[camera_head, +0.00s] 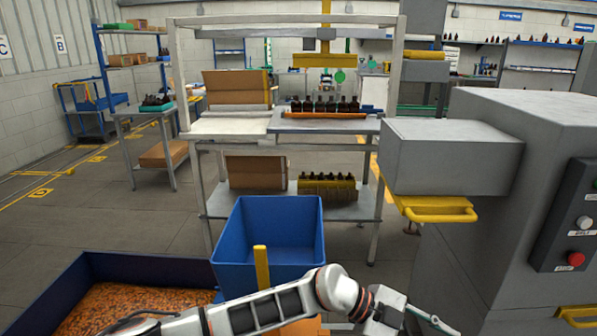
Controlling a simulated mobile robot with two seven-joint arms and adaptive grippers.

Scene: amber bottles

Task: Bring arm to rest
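My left arm (265,309) comes in from the lower left and reaches across the bottom of the view, in front of the blue bin. Its wrist end lies right of centre. My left gripper (425,318) is at the bottom edge, partly cut off, and I cannot make out whether its fingers are apart. I see nothing held in it. My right gripper is not in view. Several amber bottles (325,105) stand in a row on the workbench (230,125), well beyond the arm.
A blue bin (265,230) stands just behind the arm. A low blue container (150,268) of orange-brown pieces is at the lower left. A grey machine (480,210) with a yellow handle (440,211) and buttons fills the right. Open floor (100,215) lies to the left.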

